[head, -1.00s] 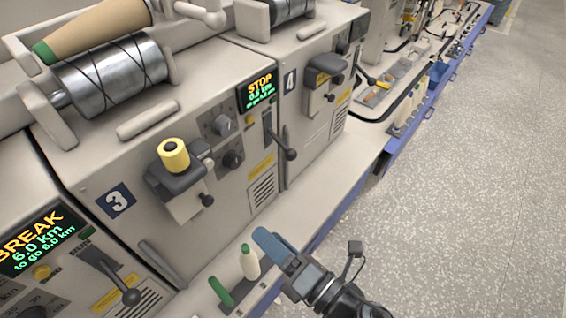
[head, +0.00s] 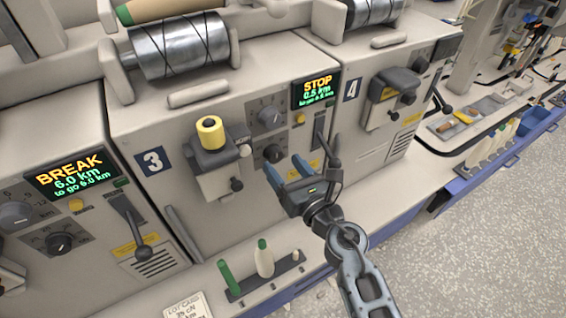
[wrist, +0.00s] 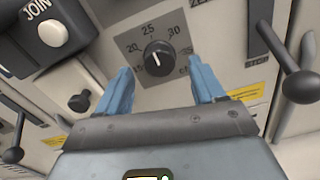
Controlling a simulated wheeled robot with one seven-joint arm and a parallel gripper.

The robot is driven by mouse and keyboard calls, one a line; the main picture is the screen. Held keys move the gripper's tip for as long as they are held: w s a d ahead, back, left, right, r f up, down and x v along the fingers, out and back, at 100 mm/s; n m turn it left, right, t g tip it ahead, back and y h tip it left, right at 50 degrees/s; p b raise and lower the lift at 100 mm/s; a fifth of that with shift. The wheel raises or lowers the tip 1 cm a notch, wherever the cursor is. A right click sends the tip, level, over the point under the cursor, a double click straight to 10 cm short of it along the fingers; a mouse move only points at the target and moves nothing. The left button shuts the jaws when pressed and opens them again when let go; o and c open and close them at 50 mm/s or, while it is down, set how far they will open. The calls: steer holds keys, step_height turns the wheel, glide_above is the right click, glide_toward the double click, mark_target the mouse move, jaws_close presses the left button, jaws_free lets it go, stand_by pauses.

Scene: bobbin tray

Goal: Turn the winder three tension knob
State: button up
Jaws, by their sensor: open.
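The tension knob of winder three is a round black knob (wrist: 158,56) on a dark grey plate marked 20, 25, 30 and cN in the wrist view. Its white mark points up, roughly toward 25. It looks to be the lower black knob (head: 273,154) in the head view, below a grey knob (head: 268,115) on the panel right of the number 3 label (head: 154,160). My gripper (head: 285,168) is open and empty, its blue fingers facing the panel. In the wrist view the fingers (wrist: 162,88) stand either side of and below the knob, apart from it.
A lever (head: 335,160) with a black ball stands just right of my gripper. Green and cream bobbins (head: 264,258) stand on the ledge below.

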steer(key=shift+x, duration=0.95)
steer(key=c, duration=1.1)
